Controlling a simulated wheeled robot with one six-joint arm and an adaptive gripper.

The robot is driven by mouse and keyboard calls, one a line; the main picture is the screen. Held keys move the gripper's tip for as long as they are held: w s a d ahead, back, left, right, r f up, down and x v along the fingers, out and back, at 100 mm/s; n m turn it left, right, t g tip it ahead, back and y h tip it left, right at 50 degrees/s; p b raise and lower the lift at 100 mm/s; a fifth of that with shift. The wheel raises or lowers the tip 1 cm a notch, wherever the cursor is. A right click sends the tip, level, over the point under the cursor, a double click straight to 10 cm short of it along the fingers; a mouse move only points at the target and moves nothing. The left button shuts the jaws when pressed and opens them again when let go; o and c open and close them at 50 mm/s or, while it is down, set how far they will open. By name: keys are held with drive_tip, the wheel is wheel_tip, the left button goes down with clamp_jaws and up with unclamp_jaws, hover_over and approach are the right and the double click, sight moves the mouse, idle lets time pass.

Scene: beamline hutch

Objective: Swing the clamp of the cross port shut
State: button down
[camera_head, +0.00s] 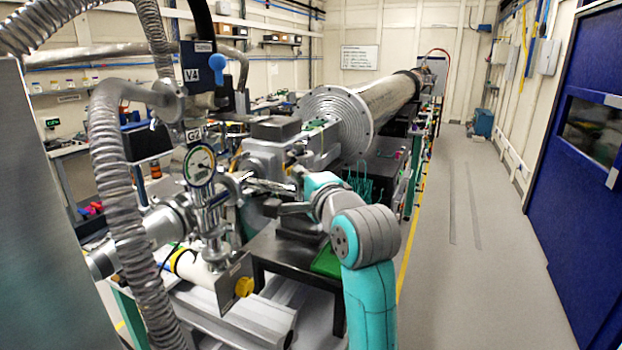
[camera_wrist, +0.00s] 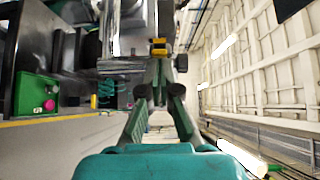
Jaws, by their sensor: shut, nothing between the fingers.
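The steel cross port (camera_head: 212,205) stands below a round dial gauge marked G7 (camera_head: 200,165), left of centre in the head view. A bright metal piece (camera_head: 268,186) sticks out from its right side toward my gripper. It may be the clamp, but its hinge and how far it is open cannot be made out. My gripper (camera_head: 283,207) is shut and empty close to the cross port's right side. In the wrist view my gripper (camera_wrist: 159,66) has its fingertips close to a small yellow-and-dark part (camera_wrist: 158,46); contact cannot be told.
A corrugated hose (camera_head: 113,190) hangs at the left, near a valve marked V4 (camera_head: 203,70). A large flanged tube (camera_head: 375,105) runs away behind my gripper. A green tray (camera_head: 327,262) lies on the dark bench below. The floor (camera_head: 480,250) on the right is clear.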

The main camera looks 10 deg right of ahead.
drive_tip(key=shift+a, duration=0.1)
drive_tip(key=shift+w+a+r, duration=0.1)
drive_tip(key=shift+w+a, duration=0.3)
drive_tip(key=shift+a, duration=0.5)
